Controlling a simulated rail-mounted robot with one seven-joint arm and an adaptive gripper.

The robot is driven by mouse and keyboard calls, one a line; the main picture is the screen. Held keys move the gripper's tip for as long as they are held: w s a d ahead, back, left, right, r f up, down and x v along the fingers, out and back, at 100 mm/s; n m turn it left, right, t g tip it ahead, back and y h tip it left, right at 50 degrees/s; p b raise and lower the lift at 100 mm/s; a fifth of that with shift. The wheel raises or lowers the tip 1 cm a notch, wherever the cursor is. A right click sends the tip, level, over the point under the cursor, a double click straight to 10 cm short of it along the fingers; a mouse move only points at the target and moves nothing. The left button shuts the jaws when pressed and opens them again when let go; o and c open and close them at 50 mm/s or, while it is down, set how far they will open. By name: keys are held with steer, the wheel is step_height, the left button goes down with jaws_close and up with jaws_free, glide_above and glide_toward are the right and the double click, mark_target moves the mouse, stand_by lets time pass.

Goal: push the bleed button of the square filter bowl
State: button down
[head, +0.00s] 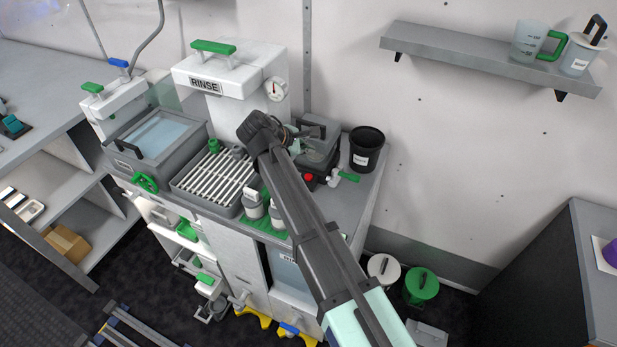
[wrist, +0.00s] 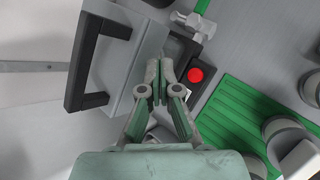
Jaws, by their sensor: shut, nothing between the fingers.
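My gripper (wrist: 160,70) shows in the wrist view with its two fingertips close together and nothing between them. It is over the edge of a grey box with a dark handle (wrist: 98,55). A red button (wrist: 196,75) sits on a dark housing just right of the fingertips, apart from them. It also shows in the head view (head: 309,178), right of my arm.
A ribbed drain tray (head: 213,182) and a RINSE unit (head: 230,75) are left of my arm. A black bucket (head: 366,148) stands at the counter's back right. A white valve with a green handle (head: 342,177) is near the dark housing. The counter's right front is bare.

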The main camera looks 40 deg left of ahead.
steer(key=b, duration=0.4)
glide_above(307, 177)
step_height(307, 177, down, 6)
steer(key=shift+r, duration=0.2)
steer(key=shift+f, duration=1.15)
steer(key=shift+f, duration=0.85)
stand_by(0.9)
steer(key=shift+r, duration=0.1)
steer(key=shift+r+p, duration=0.6)
steer(key=shift+r, duration=0.2)
steer(key=shift+r+p, duration=1.65)
steer(key=shift+r, duration=0.85)
steer(key=shift+d+f, duration=0.1)
steer(key=shift+d, duration=0.05)
